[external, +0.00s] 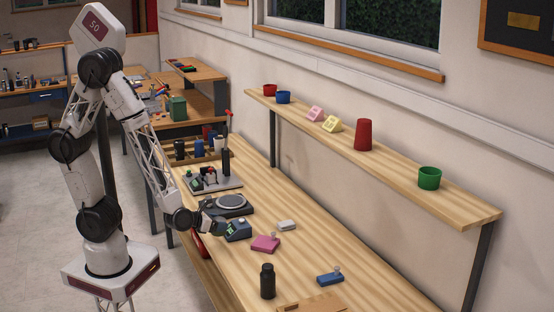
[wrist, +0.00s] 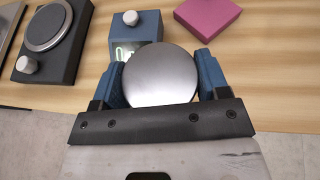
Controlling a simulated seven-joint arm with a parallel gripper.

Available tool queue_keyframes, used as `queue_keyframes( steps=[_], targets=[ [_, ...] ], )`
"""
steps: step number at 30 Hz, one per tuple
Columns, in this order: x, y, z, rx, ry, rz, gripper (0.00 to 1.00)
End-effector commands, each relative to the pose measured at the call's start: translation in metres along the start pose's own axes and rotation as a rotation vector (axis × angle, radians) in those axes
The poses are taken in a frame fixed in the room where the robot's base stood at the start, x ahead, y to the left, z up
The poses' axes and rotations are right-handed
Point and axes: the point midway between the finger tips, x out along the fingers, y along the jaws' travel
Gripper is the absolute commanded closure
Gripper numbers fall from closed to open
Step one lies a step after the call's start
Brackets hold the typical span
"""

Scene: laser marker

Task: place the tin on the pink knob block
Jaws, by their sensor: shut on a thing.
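My gripper (external: 212,228) is low near the left edge of the workbench. In the wrist view my gripper (wrist: 161,64) is shut on the tin (wrist: 160,82), a round silver disc between its blue fingers. I cannot make the tin out clearly in the external view. The pink knob block (external: 265,243) lies flat on the bench, to the right of my gripper and apart from it. Its pale knob stands on top. In the wrist view the pink block (wrist: 207,14) is cut off at the upper right and its knob is not seen.
A blue-grey device with a lit display (external: 238,230) stands between my gripper and the pink block. A dark device with a round plate (external: 231,202) is behind it. A white block (external: 287,225), a blue knob block (external: 329,279) and a black bottle (external: 267,282) stand around the pink block.

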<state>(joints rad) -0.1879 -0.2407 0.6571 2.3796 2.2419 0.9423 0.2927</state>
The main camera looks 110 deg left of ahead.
Motion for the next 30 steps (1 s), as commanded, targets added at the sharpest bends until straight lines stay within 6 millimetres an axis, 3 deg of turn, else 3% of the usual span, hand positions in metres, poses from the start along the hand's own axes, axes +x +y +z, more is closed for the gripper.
queue_keyframes(
  steps=[8,30],
  targets=[
    [0.017,-0.01,0.005,0.0,0.0,0.001,0.6],
    [0.1,-0.062,0.029,-0.001,0.0,0.0,0.6]
  ],
)
